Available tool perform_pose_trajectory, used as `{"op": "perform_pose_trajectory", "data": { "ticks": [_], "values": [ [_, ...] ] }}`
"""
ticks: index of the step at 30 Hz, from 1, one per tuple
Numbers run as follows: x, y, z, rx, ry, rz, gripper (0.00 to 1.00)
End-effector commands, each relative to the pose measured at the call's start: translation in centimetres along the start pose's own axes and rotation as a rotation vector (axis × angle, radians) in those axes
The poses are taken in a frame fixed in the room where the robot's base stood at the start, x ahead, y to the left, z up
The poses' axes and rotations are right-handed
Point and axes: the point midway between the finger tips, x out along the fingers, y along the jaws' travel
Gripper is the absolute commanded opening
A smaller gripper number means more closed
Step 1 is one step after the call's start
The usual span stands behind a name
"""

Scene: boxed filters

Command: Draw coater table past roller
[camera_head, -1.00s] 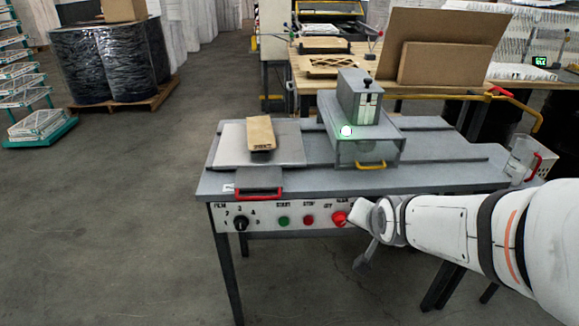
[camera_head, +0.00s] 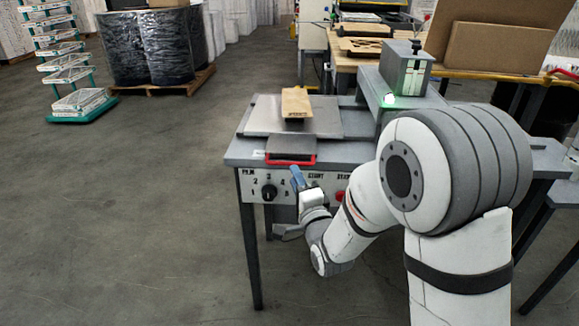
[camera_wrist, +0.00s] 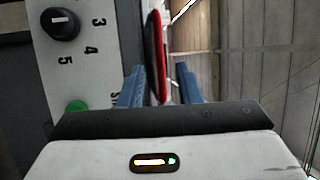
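The coater table, a flat grey sliding plate (camera_head: 262,118), lies on the left of the machine bench, with a brown packet (camera_head: 296,102) on top. Its red handle (camera_head: 291,161) sticks out at the front edge. The roller housing (camera_head: 404,70), a grey box with a lit green lamp, stands to the right; the roller itself is not visible. My gripper (camera_head: 297,174) is just below and in front of the handle. In the wrist view its blue fingers are apart, and the red handle (camera_wrist: 155,55) shows between them. I cannot tell whether they touch it.
The front panel (camera_head: 250,187) carries a black dial (camera_head: 269,191) and buttons, close to my gripper. My arm hides the bench's right side. A wrapped pallet (camera_head: 152,50) and a teal rack (camera_head: 80,105) stand behind left. The floor at left is clear.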

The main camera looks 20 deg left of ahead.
Motion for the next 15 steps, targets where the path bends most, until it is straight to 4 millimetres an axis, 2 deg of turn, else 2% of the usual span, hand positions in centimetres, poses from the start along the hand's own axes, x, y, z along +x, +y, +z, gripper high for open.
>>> {"op": "perform_pose_trajectory", "data": {
  "ticks": [3,9,15],
  "values": [
    [2.1,-0.1,-0.1,-0.001,0.001,0.0,0.31],
    [4.9,0.0,-0.1,-0.002,0.002,0.001,0.31],
    [6.0,0.0,-0.1,-0.003,0.003,0.002,0.31]
  ]
}}
